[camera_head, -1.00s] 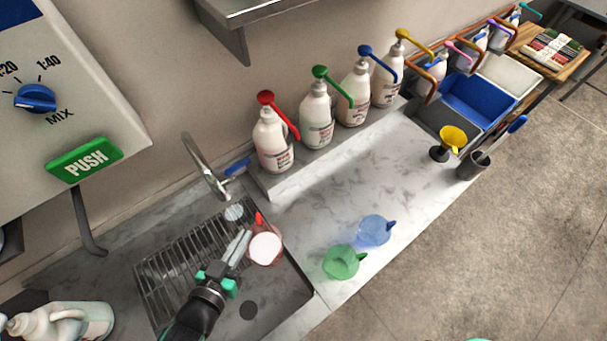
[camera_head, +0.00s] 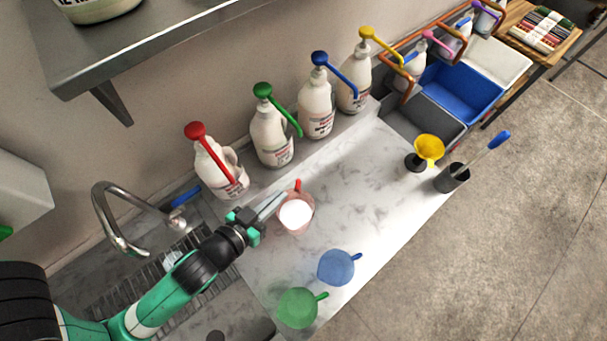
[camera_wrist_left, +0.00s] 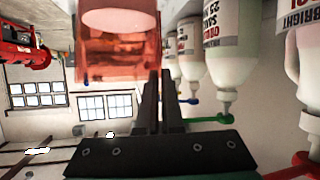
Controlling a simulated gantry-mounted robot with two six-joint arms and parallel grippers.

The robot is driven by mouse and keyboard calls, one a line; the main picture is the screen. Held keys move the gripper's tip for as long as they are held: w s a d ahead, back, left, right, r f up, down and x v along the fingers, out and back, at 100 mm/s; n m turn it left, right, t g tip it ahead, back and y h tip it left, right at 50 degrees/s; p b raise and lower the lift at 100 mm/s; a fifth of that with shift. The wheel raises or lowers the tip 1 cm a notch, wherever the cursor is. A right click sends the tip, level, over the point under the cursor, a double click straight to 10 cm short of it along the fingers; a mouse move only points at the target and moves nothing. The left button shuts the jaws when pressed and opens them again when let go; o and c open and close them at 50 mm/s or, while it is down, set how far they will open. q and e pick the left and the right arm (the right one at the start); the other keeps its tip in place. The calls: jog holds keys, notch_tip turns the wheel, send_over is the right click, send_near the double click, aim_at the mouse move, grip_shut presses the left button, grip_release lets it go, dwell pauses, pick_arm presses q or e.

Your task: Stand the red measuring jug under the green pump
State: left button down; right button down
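The red measuring jug (camera_head: 296,217) is translucent and holds something white; it also fills the upper left of the left wrist view (camera_wrist_left: 110,58). The green pump (camera_head: 263,91) tops a white bottle (camera_head: 271,138) on the ledge, up and left of the jug. The green pump's spout also shows in the left wrist view (camera_wrist_left: 210,119). My right gripper is out of view.
Bottles with red (camera_head: 196,131), blue (camera_head: 319,58) and yellow (camera_head: 367,33) pumps flank the green one. A blue jug (camera_head: 336,267) and a green jug (camera_head: 298,307) stand near the counter's front edge. A curved tap (camera_head: 100,215) rises by the sink. The counter's middle is clear.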

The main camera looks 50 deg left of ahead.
pick_arm(q)
jog(key=shift+w+a+f+b, duration=0.45)
jog(key=shift+w+a+f, duration=0.95)
jog(key=shift+w+f, duration=0.5)
jog(key=shift+w+a+f+b, duration=0.5)
jog(key=shift+w+a+f, duration=0.95)
jog(key=shift+f, duration=0.7)
jog(key=shift+w+a+f+b, duration=0.45)
jog(key=shift+w+a+f, duration=0.85)
jog(key=shift+w+f, duration=0.65)
jog(key=shift+s+f, duration=0.1)
jog(key=shift+f, duration=0.05)
jog(key=shift+f, duration=0.2)
jog(key=c, duration=1.1)
grip_release()
jog(key=shift+o, duration=0.2)
